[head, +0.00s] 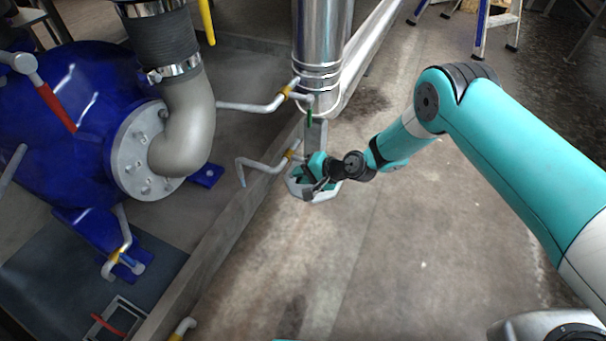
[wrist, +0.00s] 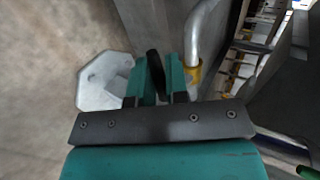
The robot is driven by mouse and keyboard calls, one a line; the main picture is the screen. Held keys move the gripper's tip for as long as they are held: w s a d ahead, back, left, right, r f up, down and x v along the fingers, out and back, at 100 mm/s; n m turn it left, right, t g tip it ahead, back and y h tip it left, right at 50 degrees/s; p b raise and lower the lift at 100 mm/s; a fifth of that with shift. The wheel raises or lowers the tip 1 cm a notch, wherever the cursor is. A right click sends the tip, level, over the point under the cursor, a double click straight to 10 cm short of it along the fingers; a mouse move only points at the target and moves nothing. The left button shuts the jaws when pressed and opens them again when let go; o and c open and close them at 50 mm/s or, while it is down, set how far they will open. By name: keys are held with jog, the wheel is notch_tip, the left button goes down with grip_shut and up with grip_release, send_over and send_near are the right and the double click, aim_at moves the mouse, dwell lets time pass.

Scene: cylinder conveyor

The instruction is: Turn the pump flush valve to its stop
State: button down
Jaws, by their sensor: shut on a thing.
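My gripper (head: 311,180) is at the lower pipe in the middle of the head view, beside its brass-coloured fitting (head: 289,154). In the wrist view, the two teal fingers of my gripper (wrist: 157,80) are shut on a dark handle (wrist: 155,64), which stands up between them. The handle appears to be the flush valve's. Its joint to the pipe is hidden behind the fingers, so its turn angle cannot be told. The brass-coloured fitting also shows in the wrist view (wrist: 193,76), just right of the fingers, on the grey pipe (wrist: 204,30).
A pale octagonal basin (wrist: 100,82) lies below the gripper. A similar pipe above ends at a green handle (head: 309,117). A shiny steel column (head: 319,40) rises behind. The blue pump (head: 80,100) with its grey elbow (head: 188,130) stands left. Open floor lies in front.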

jog(key=shift+s+a, duration=0.2)
jog(key=shift+a, duration=0.05)
jog(key=c, duration=1.1)
grip_release()
jog(key=shift+c, duration=0.2)
jog(key=shift+w+d, duration=0.1)
jog(key=p+v, duration=0.7)
jog(key=v, duration=1)
jog(key=shift+d+p, duration=0.25)
jog(key=shift+p, duration=0.1)
jog(key=shift+r, duration=0.1)
